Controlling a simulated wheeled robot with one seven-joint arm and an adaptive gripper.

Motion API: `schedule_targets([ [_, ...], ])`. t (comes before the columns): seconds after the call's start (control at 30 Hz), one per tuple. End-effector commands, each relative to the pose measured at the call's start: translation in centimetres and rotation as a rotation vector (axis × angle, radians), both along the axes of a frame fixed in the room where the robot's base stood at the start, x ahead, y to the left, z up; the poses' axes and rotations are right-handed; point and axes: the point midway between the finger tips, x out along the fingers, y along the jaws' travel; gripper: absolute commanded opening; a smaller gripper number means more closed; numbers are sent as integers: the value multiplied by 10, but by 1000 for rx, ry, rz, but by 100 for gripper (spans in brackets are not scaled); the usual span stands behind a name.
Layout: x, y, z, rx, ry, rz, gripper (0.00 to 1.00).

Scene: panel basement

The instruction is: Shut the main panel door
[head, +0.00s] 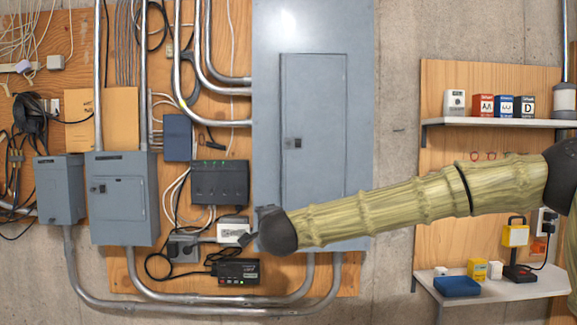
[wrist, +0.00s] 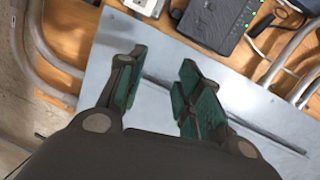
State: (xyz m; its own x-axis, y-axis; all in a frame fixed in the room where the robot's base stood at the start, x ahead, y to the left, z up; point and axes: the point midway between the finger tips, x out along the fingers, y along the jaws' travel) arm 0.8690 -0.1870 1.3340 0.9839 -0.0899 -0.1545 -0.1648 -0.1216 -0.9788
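The main panel (head: 313,25) is a tall grey metal box front on the plywood backboard. Its door (head: 318,110) has a small dark latch (head: 292,143) on the left edge. The door looks flush with the panel face; a slight gap cannot be ruled out. My arm crosses in front of its lower part and hides the bottom edge. In the wrist view the grey panel face (wrist: 255,115) shows a long dark seam. My gripper (wrist: 158,88) is in front of it with its green-padded fingers apart and nothing between them. Contact cannot be told.
Two smaller grey boxes (head: 122,200) (head: 60,190) hang on the left. A black router (head: 219,182), cables and metal conduits crowd the panel's left side. A shelf (head: 490,123) with small boxes and a lower shelf (head: 500,290) with a yellow lamp (head: 515,235) stand on the right.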

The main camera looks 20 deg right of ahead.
Motion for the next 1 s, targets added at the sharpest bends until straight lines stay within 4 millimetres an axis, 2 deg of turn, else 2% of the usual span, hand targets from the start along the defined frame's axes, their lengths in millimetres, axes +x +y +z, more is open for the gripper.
schedule_targets([
  [0.03, -3, -14, 47, 54, -46, -28, 35],
  [0.1, -10, -29, 96, 120, -93, -58, 35],
  [0.2, -20, -47, 149, 195, -144, -90, 35],
  [0.3, -29, -59, 182, 244, -175, -105, 35],
  [0.4, -33, -66, 198, 268, -190, -116, 35],
  [0.57, -25, -69, 203, 275, -193, -117, 35],
  [1.0, 39, -81, 202, 273, -191, -118, 35],
])
